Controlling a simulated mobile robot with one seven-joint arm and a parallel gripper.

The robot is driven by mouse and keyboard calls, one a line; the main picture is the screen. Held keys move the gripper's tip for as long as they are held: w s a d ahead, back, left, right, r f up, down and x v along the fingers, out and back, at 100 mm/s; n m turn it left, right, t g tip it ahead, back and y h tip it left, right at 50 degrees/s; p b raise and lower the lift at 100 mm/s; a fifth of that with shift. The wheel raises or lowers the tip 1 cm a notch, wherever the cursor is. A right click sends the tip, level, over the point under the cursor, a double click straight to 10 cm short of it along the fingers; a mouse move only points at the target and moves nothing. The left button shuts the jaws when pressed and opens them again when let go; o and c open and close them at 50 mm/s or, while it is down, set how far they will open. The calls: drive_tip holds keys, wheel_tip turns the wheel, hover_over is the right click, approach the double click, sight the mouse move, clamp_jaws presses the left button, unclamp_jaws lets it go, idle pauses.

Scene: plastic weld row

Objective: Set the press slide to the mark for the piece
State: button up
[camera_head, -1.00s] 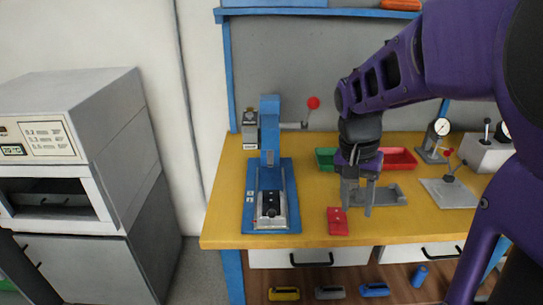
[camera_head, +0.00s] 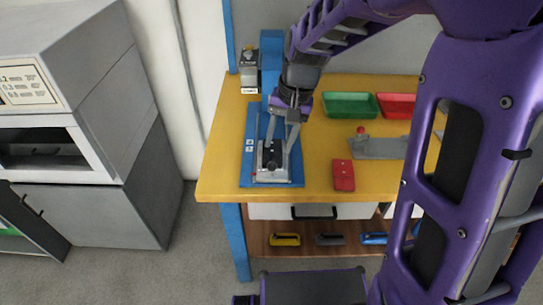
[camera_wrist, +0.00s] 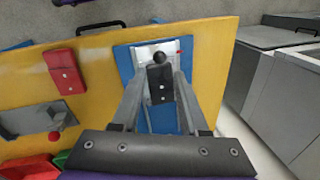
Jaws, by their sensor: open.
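The blue press (camera_head: 270,62) stands at the left of the yellow bench, its base plate (camera_head: 296,172) reaching toward the front edge. The press slide (camera_head: 270,174) is a pale metal carriage at the front of that plate. It bears a black block with a dark round knob, clearer in the wrist view (camera_wrist: 160,90). My gripper (camera_head: 277,150) is open over the slide, its fingers on either side of the black block. I cannot tell whether they touch it. Small white labels (camera_head: 249,146) lie on the plate's left side; their writing is unreadable. A red block (camera_head: 343,176) lies right of the press.
A green bin (camera_head: 350,106) and a red bin (camera_head: 396,106) stand at the back. A grey machine (camera_head: 70,120) stands left of the bench. Bare bench lies between press and red block.

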sight(273, 163)
drive_tip(key=f, duration=0.3)
drive_tip(key=a+f+b, duration=0.1)
drive_tip(key=f, duration=0.5)
drive_tip(key=shift+w+a, duration=0.25)
drive_tip(key=shift+a, duration=0.15)
clamp_jaws()
idle(0.8)
